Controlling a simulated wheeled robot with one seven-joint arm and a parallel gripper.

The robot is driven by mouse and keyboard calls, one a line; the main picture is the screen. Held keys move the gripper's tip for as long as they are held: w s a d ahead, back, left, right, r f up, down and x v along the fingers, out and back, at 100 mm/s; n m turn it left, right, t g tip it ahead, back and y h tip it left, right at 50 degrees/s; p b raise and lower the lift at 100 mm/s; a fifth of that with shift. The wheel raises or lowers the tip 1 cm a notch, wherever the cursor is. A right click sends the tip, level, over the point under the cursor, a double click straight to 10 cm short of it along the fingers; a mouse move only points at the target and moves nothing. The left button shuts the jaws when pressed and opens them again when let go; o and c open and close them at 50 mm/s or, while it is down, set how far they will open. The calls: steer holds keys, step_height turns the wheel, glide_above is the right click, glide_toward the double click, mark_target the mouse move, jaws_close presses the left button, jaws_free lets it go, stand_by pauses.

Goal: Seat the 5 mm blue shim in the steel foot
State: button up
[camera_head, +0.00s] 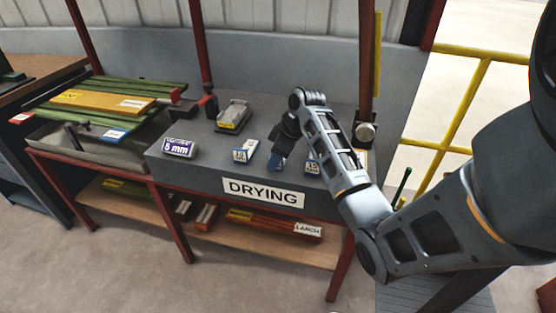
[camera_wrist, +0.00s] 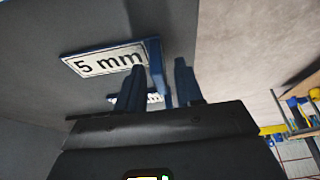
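A blue shim with a white "5 mm" label (camera_wrist: 105,61) is just beyond my fingertips in the wrist view. The fingers of my gripper (camera_wrist: 160,72) are apart. A blue end of the shim shows between or just beyond them, with a gap to the right finger; contact is not clear. A grey metal block (camera_head: 233,117), perhaps the steel foot, sits further back on the bench; its slot cannot be made out.
Blue labelled pieces stand left (camera_head: 245,150) and right (camera_head: 312,167) of my gripper. A purple-and-white "5 mm" block (camera_head: 178,148) is at the bench's left. A red post (camera_head: 366,60) rises beside my arm. The grey bench (camera_head: 195,180) bears a DRYING sign (camera_head: 264,191).

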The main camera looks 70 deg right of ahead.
jaws_close()
steer(key=shift+r, duration=0.1)
